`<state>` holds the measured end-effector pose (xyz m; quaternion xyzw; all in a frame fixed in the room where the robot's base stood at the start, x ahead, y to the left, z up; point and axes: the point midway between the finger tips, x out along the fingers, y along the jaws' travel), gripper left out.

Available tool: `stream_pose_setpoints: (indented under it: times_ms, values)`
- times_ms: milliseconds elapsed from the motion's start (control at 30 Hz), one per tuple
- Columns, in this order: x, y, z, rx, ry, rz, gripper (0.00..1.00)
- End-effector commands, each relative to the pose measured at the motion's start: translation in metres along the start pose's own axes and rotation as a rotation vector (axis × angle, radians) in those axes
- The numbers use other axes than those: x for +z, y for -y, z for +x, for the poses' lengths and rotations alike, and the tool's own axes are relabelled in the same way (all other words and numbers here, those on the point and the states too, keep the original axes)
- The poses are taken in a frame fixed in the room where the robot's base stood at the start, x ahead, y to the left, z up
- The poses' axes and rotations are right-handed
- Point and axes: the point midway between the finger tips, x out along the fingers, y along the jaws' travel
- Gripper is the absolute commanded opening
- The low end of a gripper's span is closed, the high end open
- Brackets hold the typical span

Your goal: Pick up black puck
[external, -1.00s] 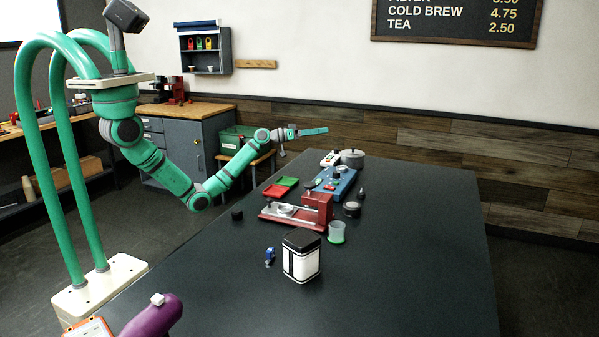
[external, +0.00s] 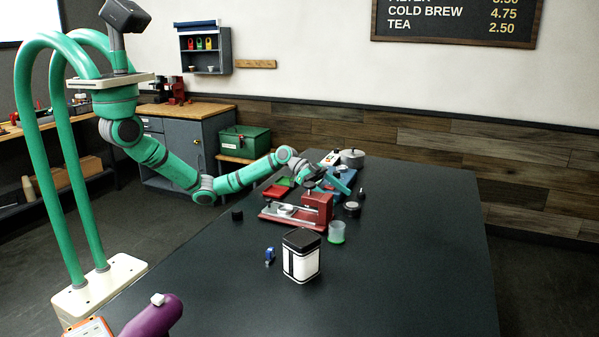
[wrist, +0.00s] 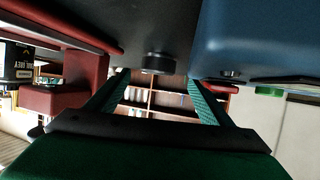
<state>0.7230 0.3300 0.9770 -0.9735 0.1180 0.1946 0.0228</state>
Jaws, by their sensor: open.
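A low black round piece with a ribbed side (wrist: 158,63) shows in the wrist view, on the dark table ahead of my gripper (wrist: 160,78) and between its two fingers in the picture. It looks like the dark round piece (external: 352,210) right of the red machine in the external view. Another small black puck (external: 237,214) sits alone near the table's left edge. My gripper (external: 345,186) is open and empty, over the table near the blue unit. I cannot tell its exact height or gap to the round piece.
The red machine (external: 318,208) stands on one side and the blue unit (external: 344,187) on the other, both close to the fingers. A green cup (external: 336,233), a black-and-white canister (external: 301,258) and a small dark piece (external: 361,193) are also near.

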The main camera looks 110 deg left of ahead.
Motion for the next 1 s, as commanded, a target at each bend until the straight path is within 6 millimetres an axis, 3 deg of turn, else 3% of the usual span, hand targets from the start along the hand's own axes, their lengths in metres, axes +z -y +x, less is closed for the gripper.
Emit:
stream_pose_setpoints:
  times_ms: [500,767,1000]
  values:
    - [0.002,-0.004,0.052,-0.001,-0.001,-0.001,0.74]
    - [0.002,-0.004,0.055,-0.001,-0.001,-0.002,0.74]
    - [0.002,-0.004,0.054,-0.001,-0.001,-0.002,0.22]
